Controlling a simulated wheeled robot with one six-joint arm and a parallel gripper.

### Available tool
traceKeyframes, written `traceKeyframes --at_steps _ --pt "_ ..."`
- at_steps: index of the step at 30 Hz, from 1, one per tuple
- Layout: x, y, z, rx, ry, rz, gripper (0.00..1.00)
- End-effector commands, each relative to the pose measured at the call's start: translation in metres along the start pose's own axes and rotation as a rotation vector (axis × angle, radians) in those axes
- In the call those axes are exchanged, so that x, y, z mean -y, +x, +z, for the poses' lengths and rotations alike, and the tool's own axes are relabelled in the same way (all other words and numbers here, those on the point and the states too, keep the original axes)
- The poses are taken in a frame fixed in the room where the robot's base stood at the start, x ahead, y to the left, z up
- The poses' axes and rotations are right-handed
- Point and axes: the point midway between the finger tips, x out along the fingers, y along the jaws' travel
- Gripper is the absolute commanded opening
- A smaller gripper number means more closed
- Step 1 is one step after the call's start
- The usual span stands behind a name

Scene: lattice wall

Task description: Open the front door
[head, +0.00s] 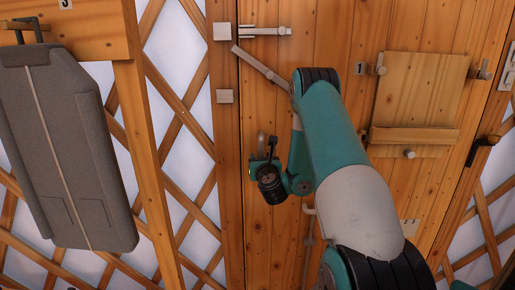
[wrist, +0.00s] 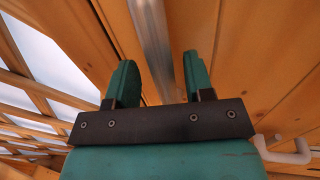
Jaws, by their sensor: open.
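The front door (head: 335,60) is made of upright wooden planks and looks shut in its frame. A metal bolt (head: 265,31) sits at its top left edge, and a slanted metal bar (head: 262,68) lies below it, its lower end partly behind my arm. A pale handle (head: 308,211) is on the door below my arm; a pale handle also shows in the wrist view (wrist: 290,150). My gripper (head: 262,160) is near the door's left side, above and left of that handle. In the wrist view its jaws (wrist: 158,85) are open, with a metal strip (wrist: 152,40) visible between them; contact cannot be told.
A small wooden hatch (head: 415,95) with metal fittings is on the door at right. Square metal plates (head: 224,96) are on the left door frame. Lattice wall flanks both sides.

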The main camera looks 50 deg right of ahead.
Motion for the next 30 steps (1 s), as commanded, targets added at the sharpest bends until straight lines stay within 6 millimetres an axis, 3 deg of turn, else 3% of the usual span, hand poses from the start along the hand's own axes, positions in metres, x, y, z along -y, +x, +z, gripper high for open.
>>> traceKeyframes --at_steps 12,13,19,30 --pt "0.0080 0.0064 -0.0010 0.000 -0.001 -0.007 0.48" --pt "0.0081 0.0063 -0.0010 0.000 -0.001 -0.007 0.46" --pt "0.0072 0.0061 -0.0008 0.000 -0.002 -0.006 0.00" --pt "0.0038 0.0065 -0.0007 0.000 -0.001 0.002 0.00"
